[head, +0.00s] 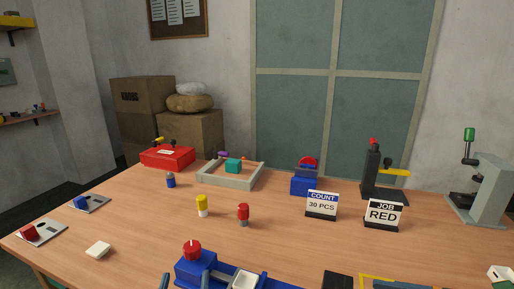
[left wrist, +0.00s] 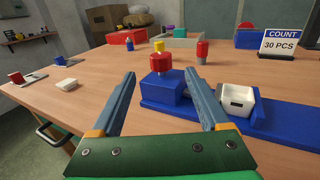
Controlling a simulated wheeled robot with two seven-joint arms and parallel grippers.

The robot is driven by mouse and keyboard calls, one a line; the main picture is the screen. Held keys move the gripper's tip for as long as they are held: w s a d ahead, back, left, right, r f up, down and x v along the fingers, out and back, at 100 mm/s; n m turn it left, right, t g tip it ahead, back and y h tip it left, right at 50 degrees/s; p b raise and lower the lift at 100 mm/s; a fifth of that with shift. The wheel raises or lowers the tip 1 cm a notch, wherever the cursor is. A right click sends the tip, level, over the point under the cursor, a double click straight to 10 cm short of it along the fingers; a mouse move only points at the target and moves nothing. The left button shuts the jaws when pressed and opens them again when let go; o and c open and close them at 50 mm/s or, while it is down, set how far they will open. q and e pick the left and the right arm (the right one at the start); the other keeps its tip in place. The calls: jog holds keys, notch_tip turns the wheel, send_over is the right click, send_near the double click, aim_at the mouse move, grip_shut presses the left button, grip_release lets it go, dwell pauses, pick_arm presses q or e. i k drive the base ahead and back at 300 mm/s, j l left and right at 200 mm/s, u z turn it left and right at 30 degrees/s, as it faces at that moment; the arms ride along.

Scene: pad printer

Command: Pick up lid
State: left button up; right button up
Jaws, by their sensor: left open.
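No label marks the lid, and I cannot tell for sure which part it is. A blue block (head: 190,270) with a red knob (head: 192,250) on top stands at the front of the table. The knob also shows in the left wrist view (left wrist: 160,63). A flat white square piece (head: 98,250) lies alone at the left, also seen in the left wrist view (left wrist: 66,85). My left gripper (head: 185,282) is open and empty at the bottom edge. In the left wrist view, its fingers (left wrist: 160,80) flank the blue block from the near side. My right gripper is not visible.
A blue base (left wrist: 275,121) with a white cup (left wrist: 236,100) extends right of the block. Yellow (head: 202,205) and red (head: 243,214) bottles stand behind. Bare table lies around the white piece.

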aim_at(100, 248)
jog(key=k, duration=1)
